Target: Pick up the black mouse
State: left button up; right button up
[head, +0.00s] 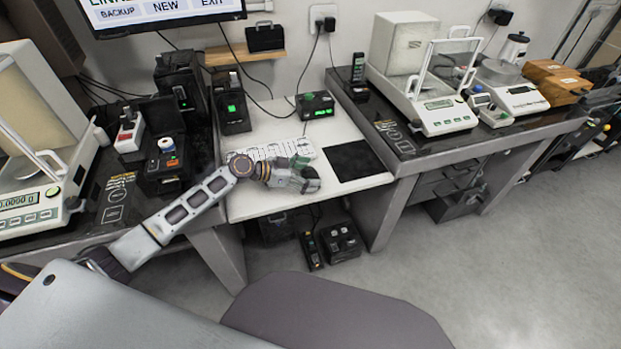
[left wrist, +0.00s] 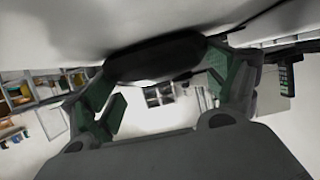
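The black mouse shows in the left wrist view (left wrist: 155,58) as a dark rounded shape against the white table, between and just beyond my fingertips. In the head view I cannot tell it clearly from the fingers. My left gripper (head: 303,172) reaches over the white table, between the keyboard and the black mouse pad (head: 353,161). Its green-padded fingers stand wide apart in the left wrist view (left wrist: 172,85), one to each side of the mouse. No firm grip on it shows. My right gripper is not in view.
The white keyboard (head: 284,149) lies behind my gripper. A black device with a green display (head: 315,105) stands behind it. Dark side tables with scales (head: 443,114) flank the white table (head: 262,203). A grey chair (head: 335,315) stands in front.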

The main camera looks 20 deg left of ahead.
aim_at(309, 174)
pick_arm(q)
jog(key=shift+r, duration=0.1)
jog(key=shift+r, duration=0.6)
notch_tip(309, 174, up, 7)
jog(key=shift+f+p, duration=0.1)
jog(key=shift+p, duration=0.4)
jog(key=shift+r, duration=0.9)
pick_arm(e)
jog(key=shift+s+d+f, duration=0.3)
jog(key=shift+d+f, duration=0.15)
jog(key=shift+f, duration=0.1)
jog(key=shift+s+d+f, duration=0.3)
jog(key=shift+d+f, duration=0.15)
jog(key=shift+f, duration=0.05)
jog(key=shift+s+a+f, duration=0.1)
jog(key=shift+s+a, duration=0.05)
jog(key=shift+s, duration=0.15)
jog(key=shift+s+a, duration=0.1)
